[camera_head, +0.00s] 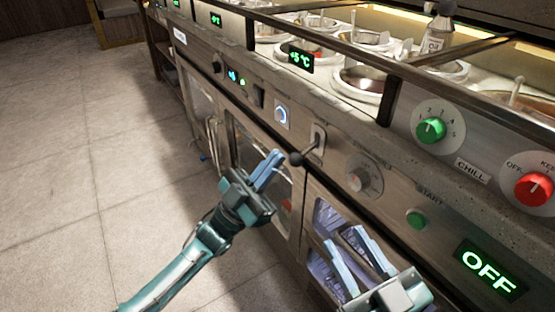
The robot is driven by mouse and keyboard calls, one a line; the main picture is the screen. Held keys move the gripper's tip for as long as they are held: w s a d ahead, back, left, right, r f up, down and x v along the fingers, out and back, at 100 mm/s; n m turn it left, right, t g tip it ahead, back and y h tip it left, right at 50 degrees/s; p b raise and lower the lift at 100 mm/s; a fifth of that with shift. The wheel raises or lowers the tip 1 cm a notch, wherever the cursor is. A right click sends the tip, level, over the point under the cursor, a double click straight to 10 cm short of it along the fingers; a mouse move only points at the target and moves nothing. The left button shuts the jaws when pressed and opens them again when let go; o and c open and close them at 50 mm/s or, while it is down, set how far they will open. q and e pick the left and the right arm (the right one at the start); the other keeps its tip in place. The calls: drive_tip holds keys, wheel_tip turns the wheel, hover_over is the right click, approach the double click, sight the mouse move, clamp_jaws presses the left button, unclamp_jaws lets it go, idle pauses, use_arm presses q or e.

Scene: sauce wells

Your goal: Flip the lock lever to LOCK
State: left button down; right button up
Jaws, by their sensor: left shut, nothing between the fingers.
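The lock lever (308,151) is a thin stem with a black ball end. It comes out of a pale upright slot plate on the metal front panel, and the ball points left and slightly down toward me. Any LOCK lettering is too small to read. My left gripper (274,160) is shut and empty, with its blue-grey fingertips just left of the lever's ball. A small gap seems to separate them, but contact is hard to judge. My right gripper (344,238) is open and empty, low at the right in front of the lower cabinet.
An OFF display (490,269) is lit. Sauce wells (362,82) lie above. Open floor is at left.

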use_arm(q)
drive_tip(key=v, duration=0.8)
drive_tip(key=shift+w+d+f+y, duration=0.15)
drive_tip(key=shift+w+f+y, duration=0.15)
drive_tip(key=shift+f, duration=0.35)
